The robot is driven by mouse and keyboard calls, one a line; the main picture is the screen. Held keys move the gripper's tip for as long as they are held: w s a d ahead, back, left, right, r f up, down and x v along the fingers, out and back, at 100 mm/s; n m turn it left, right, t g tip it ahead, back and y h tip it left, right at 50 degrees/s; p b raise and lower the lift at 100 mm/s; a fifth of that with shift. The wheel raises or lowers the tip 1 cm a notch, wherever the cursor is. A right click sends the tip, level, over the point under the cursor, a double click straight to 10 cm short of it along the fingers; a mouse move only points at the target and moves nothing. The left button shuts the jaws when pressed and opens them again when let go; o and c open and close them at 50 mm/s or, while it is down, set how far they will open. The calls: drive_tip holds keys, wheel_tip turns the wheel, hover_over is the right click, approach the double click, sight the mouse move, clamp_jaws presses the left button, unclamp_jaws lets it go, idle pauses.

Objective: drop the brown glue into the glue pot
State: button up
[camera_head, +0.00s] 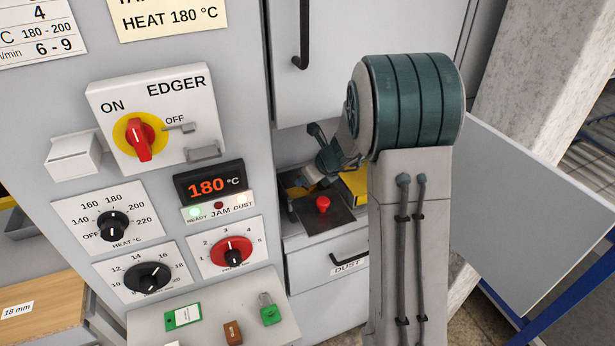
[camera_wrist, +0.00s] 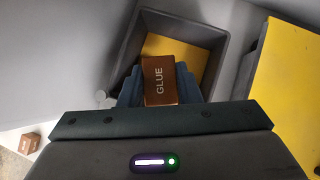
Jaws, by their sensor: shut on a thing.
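My gripper (camera_wrist: 160,88) is shut on a brown block marked GLUE (camera_wrist: 160,80), with a blue-grey finger on each side. In the wrist view the block appears over the opening of a square dark-walled pot (camera_wrist: 198,27) with a yellow-orange floor or filling. I cannot tell how high the block is above it. In the head view my gripper (camera_head: 328,163) reaches into the open compartment of the edger, and the held block is hidden or too small to make out.
A dark plate with a red knob (camera_head: 323,204) lies in front of the compartment. A yellow block-like part (camera_wrist: 285,90) stands right of the pot. Another brown block (camera_head: 232,332) rests on the shelf beside a green tag and padlock. An open door panel (camera_head: 530,215) is at right.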

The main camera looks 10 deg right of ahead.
drive_tip(key=shift+f, duration=0.3)
drive_tip(key=o, duration=1.1)
drive_tip(key=shift+c, duration=0.2)
drive_tip(key=shift+r, duration=0.15)
